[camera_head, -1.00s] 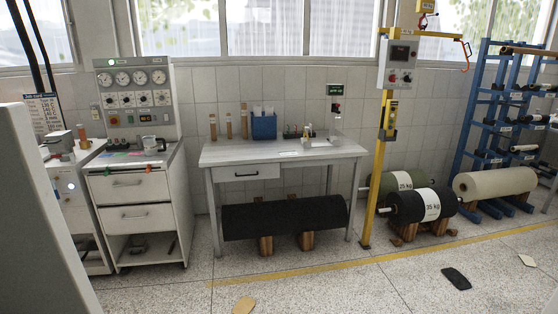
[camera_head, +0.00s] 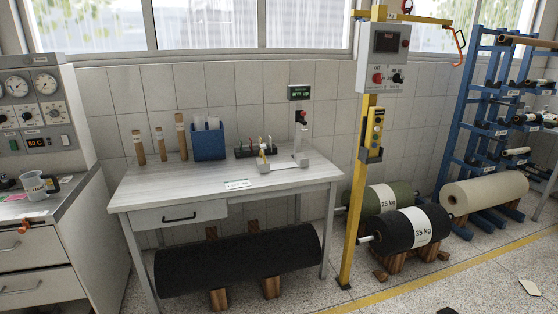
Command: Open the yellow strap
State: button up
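I cannot make out a clear yellow strap in the head view. Yellow things that show are a tall hoist post (camera_head: 352,220) right of the workbench, a yellow pendant control (camera_head: 374,130) on it, and a small yellow item (camera_head: 262,154) on the benchtop, too small to identify. An orange hook or loop (camera_head: 459,39) hangs at the end of the hoist's yellow arm. My gripper is not in view.
A workbench (camera_head: 150,195) stands ahead, with a black roll (camera_head: 238,262) beneath it. A control cabinet (camera_head: 40,270) is at left. Rolls marked 25 kg (camera_head: 382,199) and 35 kg (camera_head: 418,228), a cream roll (camera_head: 484,192) and a blue rack (camera_head: 461,120) are at right.

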aim_at(263, 145)
jog(key=i+l, duration=0.1)
jog(key=i, duration=1.8)
jog(key=i+u, duration=0.3)
jog(key=i, duration=0.25)
jog(key=i+l+u, duration=0.3)
jog(key=i, duration=0.2)
jog(key=i+j, duration=0.05)
jog(key=j, duration=0.05)
